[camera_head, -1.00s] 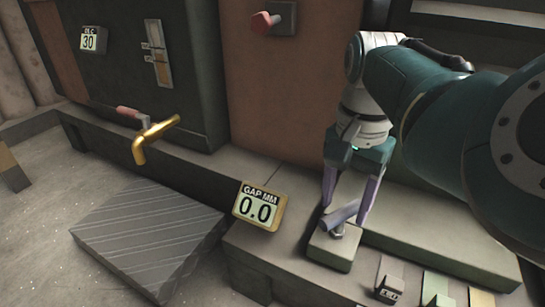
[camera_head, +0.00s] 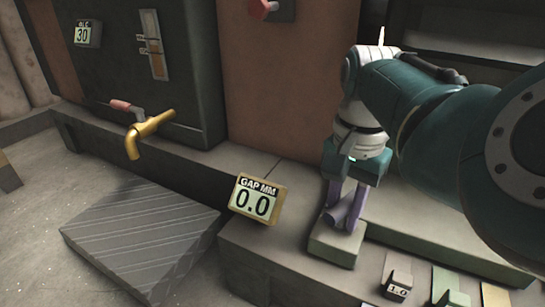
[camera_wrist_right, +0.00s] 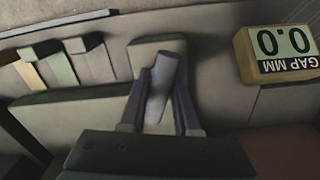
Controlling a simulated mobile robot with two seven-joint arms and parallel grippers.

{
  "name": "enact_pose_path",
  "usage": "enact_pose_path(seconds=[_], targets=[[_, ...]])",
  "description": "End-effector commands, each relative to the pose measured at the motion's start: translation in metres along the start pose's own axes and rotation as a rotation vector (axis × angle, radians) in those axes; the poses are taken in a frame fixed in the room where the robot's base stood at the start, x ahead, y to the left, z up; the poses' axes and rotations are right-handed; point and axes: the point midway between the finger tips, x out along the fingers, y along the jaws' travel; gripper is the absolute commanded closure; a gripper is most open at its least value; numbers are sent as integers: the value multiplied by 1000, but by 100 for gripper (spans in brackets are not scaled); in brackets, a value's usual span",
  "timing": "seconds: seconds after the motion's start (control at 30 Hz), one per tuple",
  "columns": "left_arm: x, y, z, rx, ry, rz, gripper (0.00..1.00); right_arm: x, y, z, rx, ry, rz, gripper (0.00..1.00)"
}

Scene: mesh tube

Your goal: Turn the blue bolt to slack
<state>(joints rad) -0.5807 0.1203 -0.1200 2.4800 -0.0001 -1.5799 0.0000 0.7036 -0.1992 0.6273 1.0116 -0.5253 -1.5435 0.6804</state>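A blue-grey cylindrical handle (camera_head: 341,213) stands on a small pale block (camera_head: 338,244) on the ledge. It is the only bluish part I see that could be the bolt; no separate bolt head shows. A yellow-framed display (camera_head: 256,199) marked GAP MM reads 0.0, left of the block. My left gripper is not in view.
A yellow tap-like pipe with a red grip (camera_head: 150,131) sticks out at the left. A grey ribbed plate (camera_head: 145,240) lies below it. Thin gauge strips with tags (camera_head: 398,280) lie right of the block. A red knob (camera_head: 265,8) is on the back wall.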

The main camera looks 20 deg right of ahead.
Motion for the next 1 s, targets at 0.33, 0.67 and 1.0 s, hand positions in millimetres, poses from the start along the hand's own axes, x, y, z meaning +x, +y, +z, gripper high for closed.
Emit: enact_pose_path(seconds=[0.33,0.67,1.0], targets=[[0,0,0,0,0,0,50,0,0,0,0,0,0,100],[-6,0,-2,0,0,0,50,-2,0,-1,-31,1,1,100],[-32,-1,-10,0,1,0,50,-5,1,-1,-244,0,5,100]])
